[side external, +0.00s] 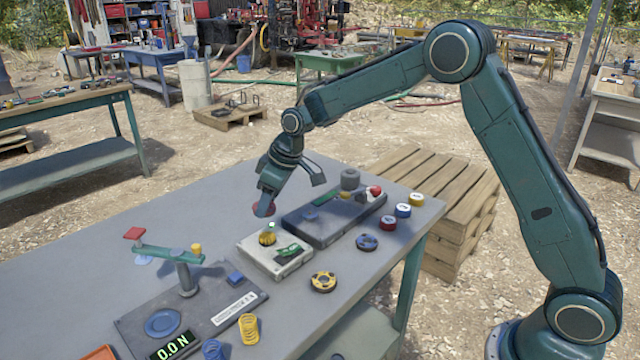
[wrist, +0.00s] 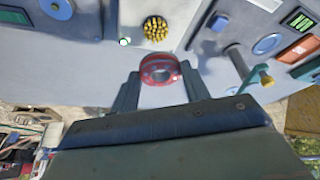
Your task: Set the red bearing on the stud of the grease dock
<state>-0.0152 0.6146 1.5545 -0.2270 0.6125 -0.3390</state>
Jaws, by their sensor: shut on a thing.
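The red bearing (wrist: 160,61) is between the two fingertips of my gripper (wrist: 161,78) in the wrist view. In the side view my gripper (side external: 265,207) points down and holds the bearing (side external: 256,209) above the table, apart from everything below. A dark slab (side external: 318,238) with a blue disc (side external: 310,212), a grey cylinder (side external: 350,179) and a red knob (side external: 375,190) lies just right of my gripper; it may be the grease dock. No stud is clearly visible. A pale box (side external: 262,262) with a yellow bristly dome (side external: 267,239) and a green lamp lies below and nearer the camera.
A lever rig (side external: 187,275) on a dark plate reads 0.0 N at the left.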

